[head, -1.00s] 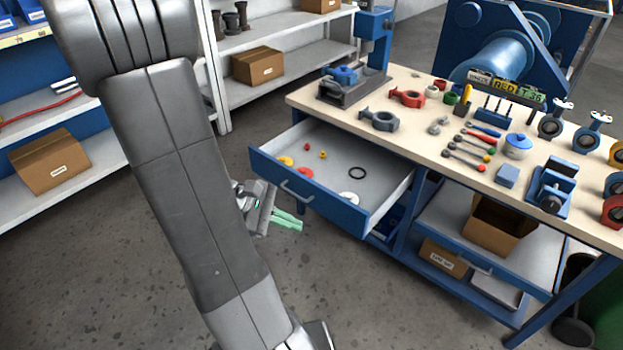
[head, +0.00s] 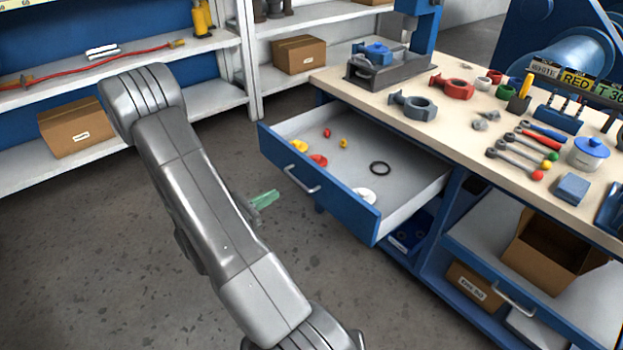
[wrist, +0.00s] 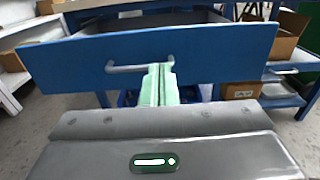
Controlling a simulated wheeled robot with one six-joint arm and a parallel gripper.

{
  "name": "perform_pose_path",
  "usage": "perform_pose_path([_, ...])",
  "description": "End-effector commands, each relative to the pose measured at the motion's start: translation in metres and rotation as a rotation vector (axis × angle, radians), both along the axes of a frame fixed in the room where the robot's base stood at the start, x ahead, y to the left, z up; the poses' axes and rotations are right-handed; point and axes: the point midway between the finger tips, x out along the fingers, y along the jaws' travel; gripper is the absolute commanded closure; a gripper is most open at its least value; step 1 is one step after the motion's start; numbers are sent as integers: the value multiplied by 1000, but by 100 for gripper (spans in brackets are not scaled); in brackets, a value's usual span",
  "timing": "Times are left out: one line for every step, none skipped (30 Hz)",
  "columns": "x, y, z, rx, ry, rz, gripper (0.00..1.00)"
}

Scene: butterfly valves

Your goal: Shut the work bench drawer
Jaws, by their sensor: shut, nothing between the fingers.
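The work bench drawer (head: 345,206) stands pulled out, with its blue front and grey bar handle (head: 301,181) facing my arm. My gripper (head: 265,199), with green fingers, is in front of the drawer front, left of the handle in the head view and partly hidden by my arm. In the wrist view the closed fingers (wrist: 159,86) point at the blue drawer front (wrist: 215,55), just under the right end of the handle (wrist: 135,67). Whether they touch it I cannot tell.
The bench top (head: 440,128) carries a blue press, grey and red valve bodies, several tools and a blue-lidded pot (head: 590,152). An open carton (head: 550,243) sits on the lower shelf. White shelves with boxes stand behind. The floor left of the drawer is clear.

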Motion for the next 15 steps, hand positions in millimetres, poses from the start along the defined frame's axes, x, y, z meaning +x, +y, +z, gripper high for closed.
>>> perform_pose_path([3, -7, 0, 1, 1, -6, 100])
perform_pose_path([5, -10, 0, 1, 1, -6, 100])
perform_pose_path([8, -15, 0, 1, 1, -7, 100])
perform_pose_path([11, -18, 0, 1, 0, -7, 100])
perform_pose_path([14, -22, 0, 1, 0, -7, 100])
perform_pose_path([17, -26, 0, 2, 0, -8, 100])
perform_pose_path([19, -30, 0, 2, 0, -8, 100])
perform_pose_path([22, -33, 0, 2, 0, -8, 100])
perform_pose_path([25, -38, 0, 2, 0, -8, 100])
perform_pose_path([28, -41, 0, 2, 0, -8, 100])
perform_pose_path([30, -45, 0, 2, 0, -8, 100])
perform_pose_path([34, -49, 0, 2, 0, -9, 100])
perform_pose_path([36, -53, 0, 2, 0, -8, 100])
perform_pose_path([38, -57, 0, 1, 0, -9, 100])
perform_pose_path([42, -61, 0, 2, -1, -8, 100])
